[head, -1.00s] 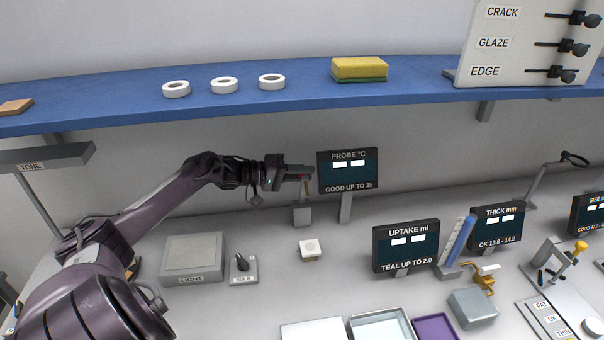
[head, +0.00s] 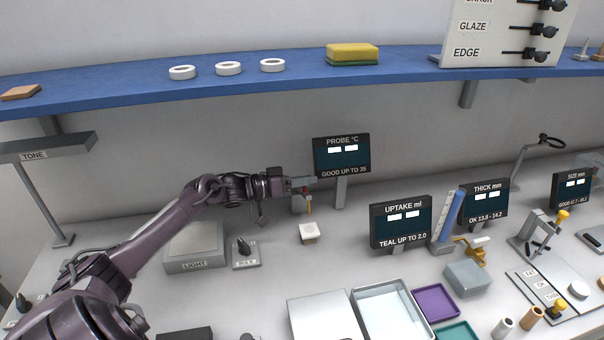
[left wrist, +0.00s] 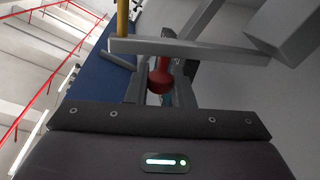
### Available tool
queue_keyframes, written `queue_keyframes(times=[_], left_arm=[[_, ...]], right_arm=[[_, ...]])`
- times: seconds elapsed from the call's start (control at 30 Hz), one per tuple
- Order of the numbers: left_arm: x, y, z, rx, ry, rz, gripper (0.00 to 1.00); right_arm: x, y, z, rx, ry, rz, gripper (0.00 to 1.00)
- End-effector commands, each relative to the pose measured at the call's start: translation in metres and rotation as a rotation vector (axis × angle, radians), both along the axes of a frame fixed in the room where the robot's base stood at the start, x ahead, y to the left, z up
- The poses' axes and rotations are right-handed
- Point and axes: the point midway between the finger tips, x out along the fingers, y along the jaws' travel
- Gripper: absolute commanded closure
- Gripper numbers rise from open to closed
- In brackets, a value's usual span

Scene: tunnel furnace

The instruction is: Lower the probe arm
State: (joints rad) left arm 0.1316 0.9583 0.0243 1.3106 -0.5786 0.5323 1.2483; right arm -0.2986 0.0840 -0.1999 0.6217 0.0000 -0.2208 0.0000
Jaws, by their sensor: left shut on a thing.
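The probe arm is a grey bar by the "PROBE °C" display (head: 342,157), with a yellow-orange probe (head: 309,205) hanging from it. The probe tip is above a small white block (head: 309,233) on the bench, with a gap between them. My left gripper (head: 299,186) is at the probe arm, left of and below the display. In the left wrist view the grey bar (left wrist: 190,47) crosses beyond my fingers, and a red knob (left wrist: 160,80) sits between them. The gripper is shut on this knob. My right gripper is not in view.
A blue shelf (head: 225,89) runs above the bench. A light box (head: 195,247) and a dial (head: 245,250) lie below my left forearm. The "UPTAKE ml" display (head: 401,222) stands to the right, with trays in front.

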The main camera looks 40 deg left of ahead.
Motion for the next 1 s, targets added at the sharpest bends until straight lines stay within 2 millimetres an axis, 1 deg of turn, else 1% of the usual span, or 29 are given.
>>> queue_keyframes(times=[0.03,0.2,0.4,0.7,1.0], left_arm=[[-0.003,-0.004,-0.005,0.029,-0.022,-0.004,1.0],[-0.008,-0.011,-0.017,0.139,-0.111,-0.005,1.0],[-0.012,-0.016,-0.027,0.243,-0.194,-0.004,1.0],[-0.016,-0.02,-0.038,0.244,-0.192,-0.006,1.0],[-0.017,-0.021,-0.042,0.242,-0.188,-0.008,1.0]], right_arm=[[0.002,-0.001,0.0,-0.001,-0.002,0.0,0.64],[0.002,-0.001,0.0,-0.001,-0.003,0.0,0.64],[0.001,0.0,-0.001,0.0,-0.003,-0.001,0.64],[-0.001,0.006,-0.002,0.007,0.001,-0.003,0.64],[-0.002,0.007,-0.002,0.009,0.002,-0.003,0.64]])
